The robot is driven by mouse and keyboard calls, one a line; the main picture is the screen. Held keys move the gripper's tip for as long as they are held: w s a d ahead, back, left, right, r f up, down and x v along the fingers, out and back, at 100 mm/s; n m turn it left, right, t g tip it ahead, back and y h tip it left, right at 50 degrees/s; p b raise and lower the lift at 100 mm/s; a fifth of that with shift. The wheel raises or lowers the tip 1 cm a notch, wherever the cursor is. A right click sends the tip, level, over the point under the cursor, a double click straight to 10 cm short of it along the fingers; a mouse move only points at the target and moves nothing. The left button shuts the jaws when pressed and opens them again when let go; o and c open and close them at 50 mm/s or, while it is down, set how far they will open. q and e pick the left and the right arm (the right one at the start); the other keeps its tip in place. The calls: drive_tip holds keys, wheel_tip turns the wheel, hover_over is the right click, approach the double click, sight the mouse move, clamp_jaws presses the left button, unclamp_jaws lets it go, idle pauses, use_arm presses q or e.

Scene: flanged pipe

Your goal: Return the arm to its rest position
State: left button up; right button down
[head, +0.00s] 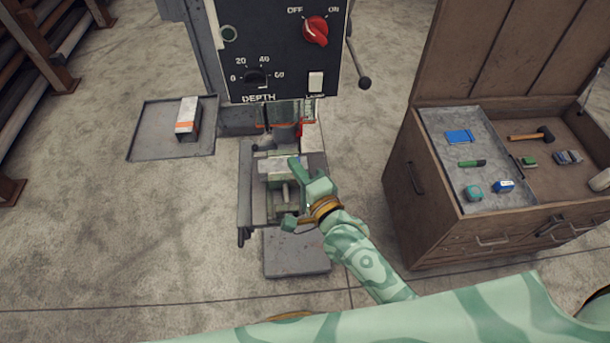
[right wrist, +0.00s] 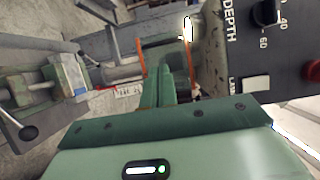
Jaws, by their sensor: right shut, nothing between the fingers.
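My right arm (head: 365,262), pale green with darker bands, reaches up from the bottom right of the head view. Its gripper (head: 294,162) is over the drill press's work table, in front of the vise (head: 275,190), and hides part of it. In the right wrist view the gripper's fingers (right wrist: 167,84) are together with nothing between them. The drill press panel (head: 275,45) stands beyond and above the gripper, with a red knob, a depth dial and a white switch. My left gripper is not in view.
A wooden tool chest (head: 420,190) with an open lid stands at the right, with several small tools inside. A grey tray (head: 150,140) with an orange-striped metal piece (head: 188,114) lies at the left. Clear concrete floor lies at the lower left. A rack (head: 40,60) stands far left.

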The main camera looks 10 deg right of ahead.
drive_tip(key=v, duration=0.3)
